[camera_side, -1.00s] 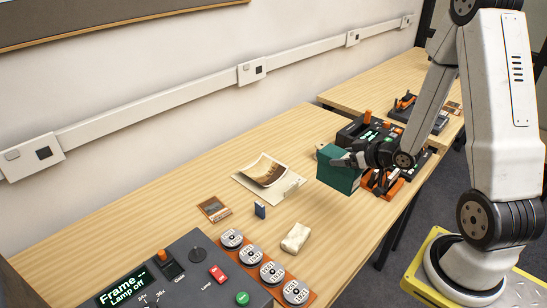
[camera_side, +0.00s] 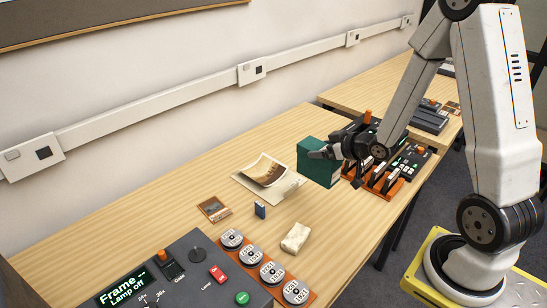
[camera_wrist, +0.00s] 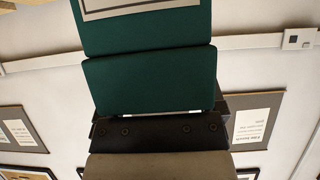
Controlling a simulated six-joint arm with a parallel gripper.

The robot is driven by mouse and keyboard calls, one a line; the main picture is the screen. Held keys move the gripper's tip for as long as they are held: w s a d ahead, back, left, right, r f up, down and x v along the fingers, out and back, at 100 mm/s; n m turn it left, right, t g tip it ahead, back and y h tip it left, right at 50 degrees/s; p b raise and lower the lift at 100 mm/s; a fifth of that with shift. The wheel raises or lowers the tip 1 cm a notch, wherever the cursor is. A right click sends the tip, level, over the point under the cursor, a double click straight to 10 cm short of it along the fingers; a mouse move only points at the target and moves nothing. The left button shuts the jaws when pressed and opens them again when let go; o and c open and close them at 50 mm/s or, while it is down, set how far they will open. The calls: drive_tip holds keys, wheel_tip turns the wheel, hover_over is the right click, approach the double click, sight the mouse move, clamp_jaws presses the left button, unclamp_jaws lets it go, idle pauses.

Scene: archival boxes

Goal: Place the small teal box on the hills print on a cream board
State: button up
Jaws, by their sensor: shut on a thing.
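The teal box (camera_side: 311,165) is in my gripper (camera_side: 327,153), to the right of the print in the side view. My gripper is shut on it near its top. The box looks roughly upright; I cannot tell whether its bottom clears the table. In the wrist view, the teal box (camera_wrist: 150,85) fills the middle, with part of a pale label at the top edge. The hills print (camera_side: 264,170) lies on a cream board (camera_side: 287,188), and one edge of the print curls up. Nothing stands on the print.
Orange-based racks with dark units (camera_side: 385,180) stand right of the box. Bare table lies behind the print.

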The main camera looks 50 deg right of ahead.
drive_tip(key=shift+w+a+r, duration=0.4)
drive_tip(key=shift+w+a, duration=0.25)
drive_tip(key=shift+a, duration=0.15)
drive_tip(key=shift+w+a+r, duration=0.4)
drive_tip(key=shift+w+a, duration=0.25)
drive_tip(key=shift+a, duration=0.1)
drive_tip(key=d+x, duration=0.1)
drive_tip(key=x, duration=0.7)
drive_tip(key=d+f+x, duration=0.1)
drive_tip(key=x, duration=0.7)
drive_tip(key=shift+s+d+f, duration=0.25)
drive_tip(key=shift+s+d, duration=0.05)
drive_tip(key=shift+s, duration=0.1)
drive_tip(key=shift+w+f, duration=0.15)
drive_tip(key=shift+f, duration=0.8)
drive_tip(key=shift+w+f, duration=0.1)
drive_tip(key=shift+f, duration=0.8)
drive_tip(key=shift+f, duration=0.1)
